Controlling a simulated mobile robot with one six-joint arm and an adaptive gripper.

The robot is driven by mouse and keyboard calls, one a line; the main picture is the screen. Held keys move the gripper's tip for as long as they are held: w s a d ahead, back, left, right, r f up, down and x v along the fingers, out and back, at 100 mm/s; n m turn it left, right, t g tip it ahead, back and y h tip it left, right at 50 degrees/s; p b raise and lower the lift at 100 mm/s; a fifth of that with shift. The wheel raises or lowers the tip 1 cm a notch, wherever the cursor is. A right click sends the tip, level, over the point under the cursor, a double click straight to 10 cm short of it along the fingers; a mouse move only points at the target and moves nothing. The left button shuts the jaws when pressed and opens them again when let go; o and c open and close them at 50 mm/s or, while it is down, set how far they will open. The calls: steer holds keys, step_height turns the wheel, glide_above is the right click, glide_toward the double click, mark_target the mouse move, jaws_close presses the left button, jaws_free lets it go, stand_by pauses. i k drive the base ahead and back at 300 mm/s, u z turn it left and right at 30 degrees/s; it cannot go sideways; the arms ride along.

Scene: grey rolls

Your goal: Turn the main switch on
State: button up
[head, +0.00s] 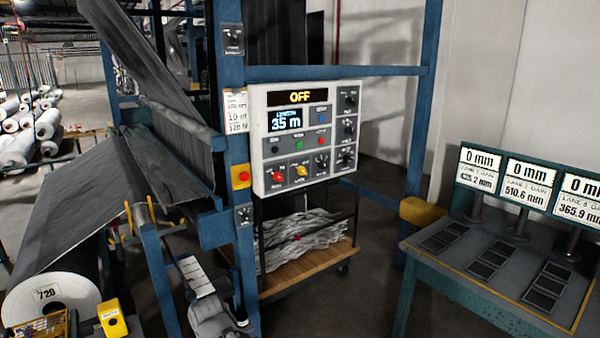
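A white control panel (262,140) is mounted beside a blue post at the centre. A smaller screen (286,120) reads 35 m. The panel carries black rotary knobs, including one at the lower right (321,162), coloured buttons, a red knob (277,175) and a yellow knob (300,171). Dark switch plates sit on the post, one high (233,40) and one low (243,216). The small labels are too blurred to tell which is the main switch. I cannot make out my gripper in this view.
A yellow box with a red button (241,176) is on the blue post (232,120). A wooden-shelved cart (305,268) stands below the panel. A teal desk (420,262) with gauges is at right, a large grey roll (50,300) at left. Bare floor lies between cart and desk.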

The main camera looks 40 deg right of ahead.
mark_target(278, 176)
steer(key=k, duration=1.35)
steer(key=z, duration=0.45)
steer(key=i, duration=0.85)
steer(key=z, duration=0.55)
steer(key=i, duration=0.9)
steer(key=u, duration=0.4)
